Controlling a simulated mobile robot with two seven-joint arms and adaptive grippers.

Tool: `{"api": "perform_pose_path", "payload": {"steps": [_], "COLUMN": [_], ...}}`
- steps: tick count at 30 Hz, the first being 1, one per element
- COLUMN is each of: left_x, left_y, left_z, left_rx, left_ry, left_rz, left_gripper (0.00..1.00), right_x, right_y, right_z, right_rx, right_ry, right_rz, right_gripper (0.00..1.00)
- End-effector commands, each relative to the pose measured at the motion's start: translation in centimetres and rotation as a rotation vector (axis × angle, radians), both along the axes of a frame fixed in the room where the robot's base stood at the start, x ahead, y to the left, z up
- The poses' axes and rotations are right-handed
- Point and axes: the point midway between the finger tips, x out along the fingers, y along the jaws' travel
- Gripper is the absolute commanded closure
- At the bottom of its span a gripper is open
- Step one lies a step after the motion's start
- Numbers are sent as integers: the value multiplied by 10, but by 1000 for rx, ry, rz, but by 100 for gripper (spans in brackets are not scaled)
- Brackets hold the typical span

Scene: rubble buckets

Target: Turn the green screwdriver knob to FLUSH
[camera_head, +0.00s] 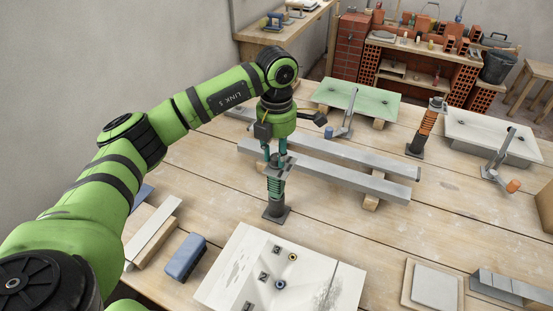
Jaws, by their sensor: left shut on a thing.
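The green screwdriver knob (274,187) stands upright on a dark grey square foot (276,214) on the wooden table, near the middle of the view. It is a ribbed teal-green handle beside a grey bracket. My left gripper (275,160) comes down from above and is shut at its top end. The fingers and bracket hide part of the top, and I cannot read any FLUSH mark or tell which way the knob is turned. My right gripper is not in view.
A similar orange-handled post (427,124) stands to the right. Long grey metal bars (340,176) lie behind the knob. A white panel (236,262) with small fittings lies in front, and a blue block (185,257) lies front left.

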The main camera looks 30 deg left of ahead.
Motion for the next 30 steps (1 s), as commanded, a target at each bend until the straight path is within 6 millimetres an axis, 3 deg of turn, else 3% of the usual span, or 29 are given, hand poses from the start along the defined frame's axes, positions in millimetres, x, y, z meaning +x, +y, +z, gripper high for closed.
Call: {"api": "perform_pose_path", "payload": {"steps": [12,29,30], "left_x": [-1,-1,-1], "left_y": [0,0,0], "left_z": [-3,-2,-2], "left_rx": [1,0,0], "left_ry": [6,7,7], "left_rz": [-203,-235,-235], "left_gripper": [100,100,63], "right_x": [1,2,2], "right_y": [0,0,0], "right_z": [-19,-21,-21], "right_rx": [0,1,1], "right_ry": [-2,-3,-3], "right_rz": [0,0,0], "right_gripper": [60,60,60]}}
